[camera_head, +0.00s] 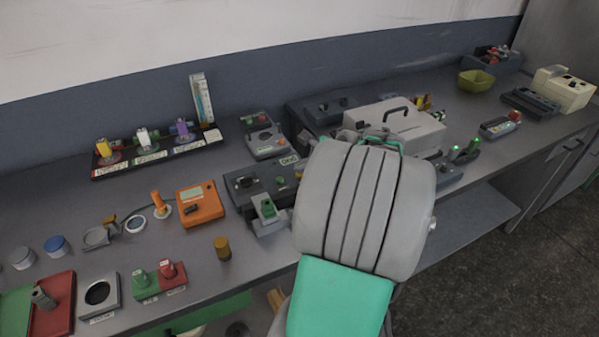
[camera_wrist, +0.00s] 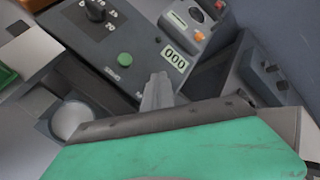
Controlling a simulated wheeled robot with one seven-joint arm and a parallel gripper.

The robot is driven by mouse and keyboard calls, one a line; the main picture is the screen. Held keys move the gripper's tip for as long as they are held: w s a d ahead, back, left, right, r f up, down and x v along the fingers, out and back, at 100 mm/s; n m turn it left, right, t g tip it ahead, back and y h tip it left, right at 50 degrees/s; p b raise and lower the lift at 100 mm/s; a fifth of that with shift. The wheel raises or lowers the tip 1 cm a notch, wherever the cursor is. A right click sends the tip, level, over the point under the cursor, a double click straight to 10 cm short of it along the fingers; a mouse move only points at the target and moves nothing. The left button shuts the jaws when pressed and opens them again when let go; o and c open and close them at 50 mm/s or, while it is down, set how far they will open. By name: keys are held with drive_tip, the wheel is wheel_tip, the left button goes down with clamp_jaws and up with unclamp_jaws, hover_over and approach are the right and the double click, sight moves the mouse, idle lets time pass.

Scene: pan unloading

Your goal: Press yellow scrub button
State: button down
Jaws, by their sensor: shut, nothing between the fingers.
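My gripper (camera_wrist: 158,84) shows in the wrist view with its fingers together and nothing between them. The fingertips are beside a dark control panel (camera_wrist: 75,32), close to its green round button (camera_wrist: 124,60) and a white counter reading 000 (camera_wrist: 174,60). I cannot tell whether they touch the panel. In the head view my arm hides the gripper, while the panel (camera_head: 238,202) shows left of the arm. No yellow button can be made out for certain. A small yellow part (camera_head: 422,102) shows behind the pale case, too small to identify.
A pale case with a handle (camera_head: 397,122) is behind my arm. The bench's front left holds several small devices.

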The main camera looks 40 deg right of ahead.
drive_tip(key=shift+r+p, duration=0.9)
drive_tip(key=shift+p, duration=0.15)
wheel_tip(320, 180, up, 5)
drive_tip(key=p, duration=0.5)
